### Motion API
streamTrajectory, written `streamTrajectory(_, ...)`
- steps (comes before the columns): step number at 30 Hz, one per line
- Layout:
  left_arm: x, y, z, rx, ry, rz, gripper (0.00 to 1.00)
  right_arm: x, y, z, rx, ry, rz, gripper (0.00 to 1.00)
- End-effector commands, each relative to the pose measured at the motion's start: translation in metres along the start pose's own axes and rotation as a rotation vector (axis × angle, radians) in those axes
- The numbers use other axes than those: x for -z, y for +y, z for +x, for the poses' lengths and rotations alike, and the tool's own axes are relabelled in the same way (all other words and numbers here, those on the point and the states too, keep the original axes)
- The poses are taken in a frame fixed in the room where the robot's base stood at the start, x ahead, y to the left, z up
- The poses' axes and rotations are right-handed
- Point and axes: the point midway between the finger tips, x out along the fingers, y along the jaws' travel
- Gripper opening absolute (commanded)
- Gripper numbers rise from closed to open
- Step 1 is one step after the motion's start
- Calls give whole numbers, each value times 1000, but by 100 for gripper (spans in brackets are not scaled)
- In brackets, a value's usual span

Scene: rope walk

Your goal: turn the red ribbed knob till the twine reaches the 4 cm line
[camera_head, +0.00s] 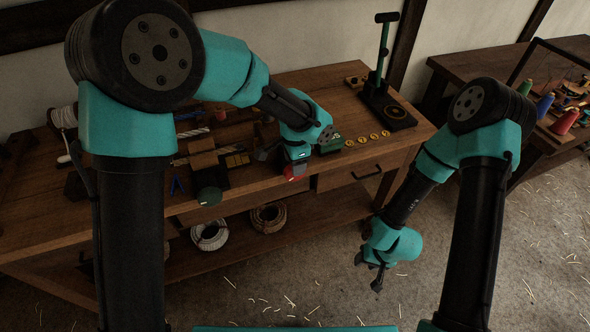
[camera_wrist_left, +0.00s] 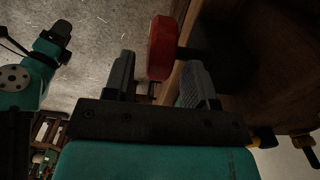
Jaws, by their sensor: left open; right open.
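The red ribbed knob (camera_head: 295,170) is at the front edge of the wooden bench, with a pale mark on it. My left gripper (camera_head: 284,158) is right at it, coming from above. In the left wrist view the red knob (camera_wrist_left: 161,48) appears between the two open fingers (camera_wrist_left: 160,72), with a gap on each side; I cannot tell how deep it sits between them. My right gripper (camera_head: 368,271) is open and empty, low in front of the bench. The twine and the 4 cm line cannot be made out; my left arm covers part of that area.
A green-handled press (camera_head: 385,60) stands at the back right, with several yellow discs (camera_head: 362,139) nearby. Rope coils (camera_head: 210,235) lie on the lower shelf. The floor in front is clear except for scraps.

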Motion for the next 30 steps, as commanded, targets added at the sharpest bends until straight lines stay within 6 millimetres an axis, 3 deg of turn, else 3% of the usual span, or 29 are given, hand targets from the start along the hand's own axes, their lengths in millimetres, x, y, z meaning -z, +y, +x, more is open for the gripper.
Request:
streamTrajectory(7, -1, 0, 32, -1, -2, 0, 51, 0, 0, 0, 0, 0, 0, 43)
streamTrajectory(18, 0, 0, 36, 0, 0, 1, 51, 0, 0, 0, 0, 0, 0, 43)
streamTrajectory(30, 0, 0, 36, 0, 0, 0, 14, 0, 0, 0, 0, 0, 0, 43)
